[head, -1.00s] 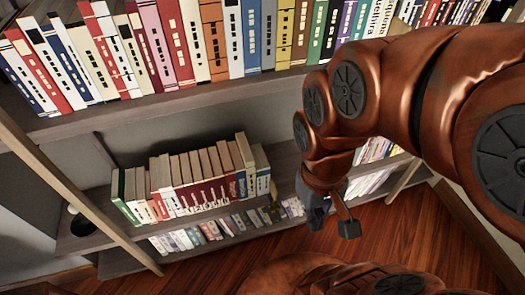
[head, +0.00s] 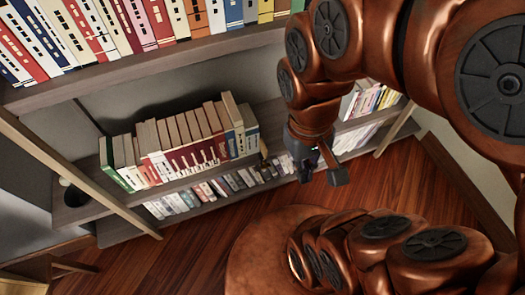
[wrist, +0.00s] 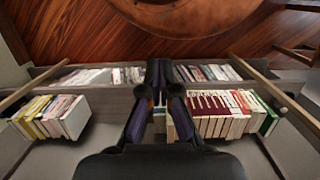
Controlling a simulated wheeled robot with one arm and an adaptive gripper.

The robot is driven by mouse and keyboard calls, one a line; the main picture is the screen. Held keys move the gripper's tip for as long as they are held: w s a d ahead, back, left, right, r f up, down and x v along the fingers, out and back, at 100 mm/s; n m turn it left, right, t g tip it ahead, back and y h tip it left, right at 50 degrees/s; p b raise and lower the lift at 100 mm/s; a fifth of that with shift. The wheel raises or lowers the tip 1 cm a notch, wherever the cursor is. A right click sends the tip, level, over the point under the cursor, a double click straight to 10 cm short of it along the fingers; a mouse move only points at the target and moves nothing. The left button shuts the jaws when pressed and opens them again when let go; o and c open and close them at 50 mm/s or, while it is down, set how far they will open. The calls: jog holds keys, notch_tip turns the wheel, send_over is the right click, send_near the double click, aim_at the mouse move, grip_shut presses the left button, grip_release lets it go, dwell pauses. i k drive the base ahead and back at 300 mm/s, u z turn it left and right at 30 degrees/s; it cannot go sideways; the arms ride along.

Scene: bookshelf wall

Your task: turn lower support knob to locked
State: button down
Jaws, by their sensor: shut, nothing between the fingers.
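My gripper (head: 322,176) hangs from the arm in front of the lower shelves, to the right of the row of books and far from the dark object. In the wrist view my gripper (wrist: 159,72) is shut and empty, its fingertips together over the shelves.
The bookcase has an upper shelf (head: 120,88) packed with books. Lower down stands a row of books (head: 185,145), with smaller books (head: 220,187) beneath. A slanted wooden post (head: 75,170) crosses the left side. The wooden floor (head: 180,245) is clear in front.

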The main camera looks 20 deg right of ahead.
aim_at(265, 166)
jog(key=k, duration=0.5)
jog(key=u, duration=2.35)
jog(key=i, duration=0.5)
jog(key=z, duration=1.2)
